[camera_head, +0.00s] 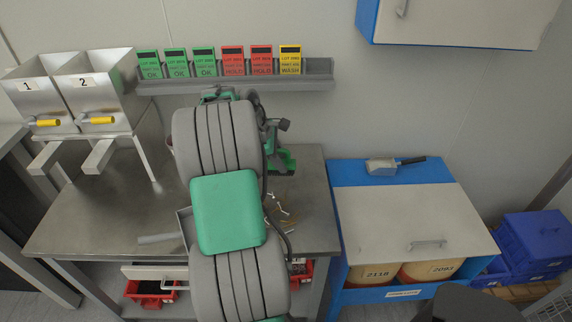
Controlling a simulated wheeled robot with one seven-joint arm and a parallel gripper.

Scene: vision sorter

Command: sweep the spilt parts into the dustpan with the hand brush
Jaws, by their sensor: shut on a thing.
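Spilt parts (280,208), small and pale or brownish, lie scattered on the grey metal bench just right of my arm. A pale grey handle (158,239) lies on the bench left of my arm, beside a thin grey edge (184,222); this looks like the dustpan, its pan mostly hidden behind my arm. I cannot make out the hand brush.
The metal bench (105,215) has clear room at left. Two numbered hoppers (95,82) stand behind it. A green item (287,160) shows right of my arm. A card rail (300,84) runs along the wall. A blue cabinet (350,172) with a metal scoop (381,167) stands right.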

